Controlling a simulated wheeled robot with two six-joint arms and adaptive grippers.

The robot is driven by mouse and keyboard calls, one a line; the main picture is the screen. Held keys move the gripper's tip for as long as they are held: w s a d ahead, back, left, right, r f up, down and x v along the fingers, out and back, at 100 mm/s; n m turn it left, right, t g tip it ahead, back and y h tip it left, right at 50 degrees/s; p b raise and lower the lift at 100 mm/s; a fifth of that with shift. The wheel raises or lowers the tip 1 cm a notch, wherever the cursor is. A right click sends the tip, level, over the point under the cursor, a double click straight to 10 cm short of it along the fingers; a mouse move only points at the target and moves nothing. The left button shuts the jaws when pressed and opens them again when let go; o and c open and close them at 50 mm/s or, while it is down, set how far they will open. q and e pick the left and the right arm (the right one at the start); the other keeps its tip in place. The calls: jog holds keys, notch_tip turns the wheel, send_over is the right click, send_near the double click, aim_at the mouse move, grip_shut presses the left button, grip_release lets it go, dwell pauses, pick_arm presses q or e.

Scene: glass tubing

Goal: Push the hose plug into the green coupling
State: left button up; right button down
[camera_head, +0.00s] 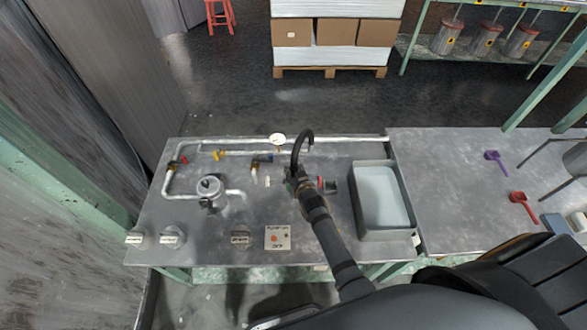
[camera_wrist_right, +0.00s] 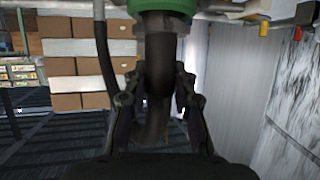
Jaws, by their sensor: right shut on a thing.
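The black hose (camera_head: 301,146) arches up over the bench in the head view. My right gripper (camera_head: 297,180) is at the near end of this arch, over the middle of the bench. In the right wrist view my right gripper (camera_wrist_right: 157,85) is shut on the dark hose end (camera_wrist_right: 158,65), one finger on each side. A grey metal plug collar (camera_wrist_right: 154,25) sits above the fingers. The green coupling (camera_wrist_right: 163,8) is directly above the collar, at the top edge of the view. I cannot tell how far the plug is inside it. My left gripper is not in view.
A grey basin (camera_head: 402,236) stands right of my arm. A metal pot (camera_head: 209,188), pipes (camera_head: 172,186) with valves and a switch panel (camera_head: 278,238) are at left. A red scoop (camera_head: 522,203) and a purple scoop (camera_head: 494,157) lie on the right table, which has clear room.

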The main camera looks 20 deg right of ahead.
jog(key=shift+f+b, duration=0.3)
jog(key=shift+f, duration=0.05)
jog(key=c, duration=1)
grip_release()
